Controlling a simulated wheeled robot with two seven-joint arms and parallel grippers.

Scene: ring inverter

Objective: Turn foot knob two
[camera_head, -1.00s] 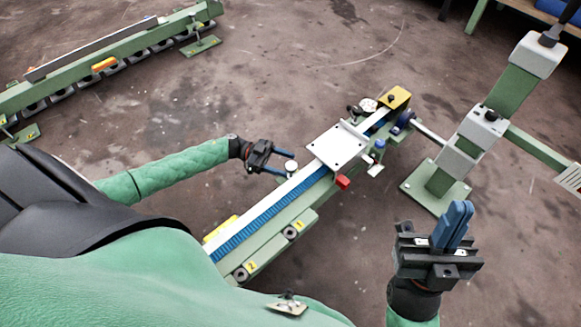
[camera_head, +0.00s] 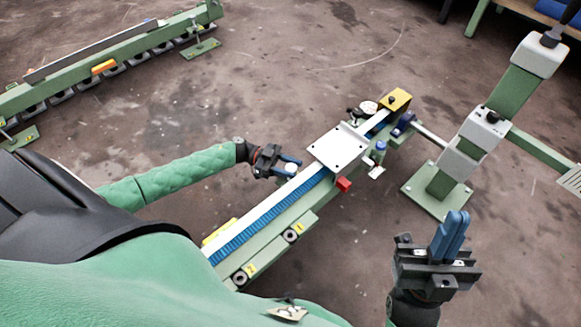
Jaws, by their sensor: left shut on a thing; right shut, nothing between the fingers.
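The long green machine rail (camera_head: 262,222) with a blue toothed strip runs diagonally through the middle. A small white-topped knob (camera_head: 291,168) stands at the rail's left side, just left of the white carriage plate (camera_head: 338,147). My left gripper (camera_head: 290,166) is shut on this knob, its blue fingers at its sides and partly hiding it. Yellow tags marked 2 (camera_head: 251,269) and 1 (camera_head: 299,228) sit beside dark round fittings on the rail's near side. My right gripper (camera_head: 450,236) is shut and empty, fingers pointing up, right of the rail.
A red block (camera_head: 344,184) and a blue-topped knob (camera_head: 380,147) stick out near the carriage. A yellow block (camera_head: 396,100) caps the rail's far end. A green and white post (camera_head: 461,150) stands at right. Another green rail (camera_head: 110,66) lies upper left. Floor between is clear.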

